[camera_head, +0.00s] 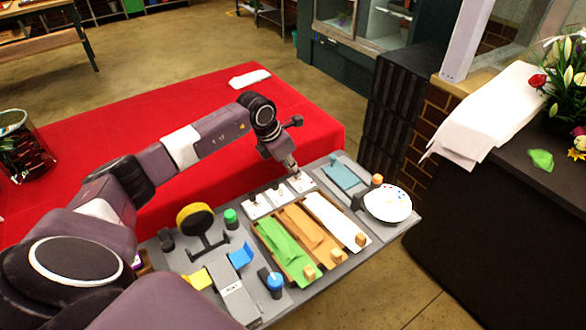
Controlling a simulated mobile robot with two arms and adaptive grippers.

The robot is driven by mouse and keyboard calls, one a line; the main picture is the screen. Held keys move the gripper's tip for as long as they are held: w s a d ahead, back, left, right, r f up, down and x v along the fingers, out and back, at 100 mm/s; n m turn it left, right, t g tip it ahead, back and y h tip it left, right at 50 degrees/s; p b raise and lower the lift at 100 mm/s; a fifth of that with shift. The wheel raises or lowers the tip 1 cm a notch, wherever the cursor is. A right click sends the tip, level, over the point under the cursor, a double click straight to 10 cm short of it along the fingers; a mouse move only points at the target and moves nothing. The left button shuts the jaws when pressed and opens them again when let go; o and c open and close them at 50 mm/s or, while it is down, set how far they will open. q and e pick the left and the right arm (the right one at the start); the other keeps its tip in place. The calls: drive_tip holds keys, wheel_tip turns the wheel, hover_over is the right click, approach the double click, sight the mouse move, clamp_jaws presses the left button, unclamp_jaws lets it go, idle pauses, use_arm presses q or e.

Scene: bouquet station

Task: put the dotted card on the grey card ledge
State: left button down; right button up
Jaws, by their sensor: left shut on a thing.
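Three small white cards with dark marks stand or lie in a row at the back of the grey station: a left card (257,207), a middle card (280,198) and a right card (303,184). The marks are too small to tell which card is dotted. My left gripper (294,174) points down at the right card, its fingers shut on it as far as I can see. Whether the card is lifted is unclear. The grey card ledge cannot be told apart for sure among the grey station parts. My right gripper is out of view.
In front of the cards are green (285,249), orange (311,230) and white (336,218) sheets in a wooden rack. A white round dish (387,204) and a teal pad (341,177) are right. A yellow roll (195,217) stands left. The red table (200,105) is mostly clear.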

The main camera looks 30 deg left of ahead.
use_arm(q)
drive_tip(key=shift+f, duration=0.1)
idle(0.4)
idle(0.5)
drive_tip(key=shift+f+b, duration=0.2)
drive_tip(key=shift+b, duration=0.25)
drive_tip(key=c, duration=1.9)
unclamp_jaws()
drive_tip(key=o, duration=0.4)
drive_tip(key=shift+r, duration=0.1)
